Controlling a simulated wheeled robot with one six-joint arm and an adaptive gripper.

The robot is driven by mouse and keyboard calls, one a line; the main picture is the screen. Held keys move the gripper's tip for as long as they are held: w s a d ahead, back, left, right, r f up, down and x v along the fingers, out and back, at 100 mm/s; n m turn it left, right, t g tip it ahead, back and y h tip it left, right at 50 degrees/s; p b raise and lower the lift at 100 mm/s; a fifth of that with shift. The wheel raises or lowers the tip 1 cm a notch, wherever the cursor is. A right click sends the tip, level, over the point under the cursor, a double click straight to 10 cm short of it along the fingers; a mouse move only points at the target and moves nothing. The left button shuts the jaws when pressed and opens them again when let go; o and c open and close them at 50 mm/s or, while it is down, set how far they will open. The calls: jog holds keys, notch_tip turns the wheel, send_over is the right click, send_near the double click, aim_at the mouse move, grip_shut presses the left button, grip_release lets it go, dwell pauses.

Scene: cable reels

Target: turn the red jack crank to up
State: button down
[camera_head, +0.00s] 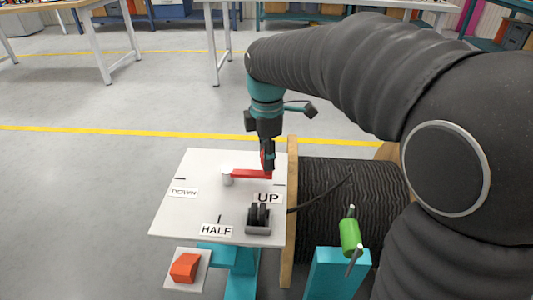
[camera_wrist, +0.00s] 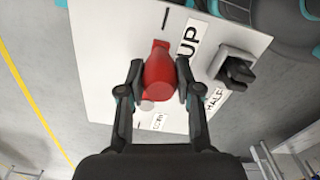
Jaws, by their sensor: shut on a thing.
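The red jack crank (camera_head: 250,174) is on a white panel (camera_head: 200,160). Its bar runs from a pale hub (camera_head: 228,178) to the right, with its outer end close to the short black UP mark and roughly in line with it. The UP label (camera_head: 267,198) is just in front of that end. The DOWN label (camera_head: 183,192) is at the left and the HALF label (camera_head: 216,230) at the front. My gripper (camera_head: 267,165) is shut on the crank's red upright handle. In the wrist view the handle (camera_wrist: 160,75) sits between both fingers, hiding part of the bar.
A black switch block (camera_head: 258,218) stands on the panel near UP. A red rocker button (camera_head: 185,267) is in front. A black cable reel (camera_head: 350,190) with a wooden flange (camera_head: 291,210) is right of the panel. A green handle (camera_head: 349,236) stands in front of the reel.

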jog(key=shift+w, duration=0.1)
jog(key=c, duration=0.8)
grip_release()
jog(key=shift+a, duration=0.1)
jog(key=shift+r, duration=0.1)
notch_tip(320, 180, up, 12)
jog(key=shift+f, duration=0.1)
jog(key=s+d+f+m+t, duration=0.1)
jog(key=s+d+f+m, duration=0.2)
jog(key=s+d+m, duration=0.2)
jog(key=s+d+f+m+t, duration=0.2)
jog(key=s+d+f+m, duration=0.2)
jog(key=s+m, duration=0.3)
jog(key=s+d+f+m+t, duration=0.2)
jog(key=s+d+f+m, duration=0.2)
jog(key=s+d+m, duration=0.1)
jog(key=shift+s+d+m, duration=0.4)
jog(key=shift+s+m, duration=0.25)
jog(key=shift+m, duration=0.55)
jog(key=shift+s+d+f+m+t, duration=0.1)
jog(key=shift+s+f+m+t, duration=0.2)
jog(key=shift+s+f+m, duration=0.1)
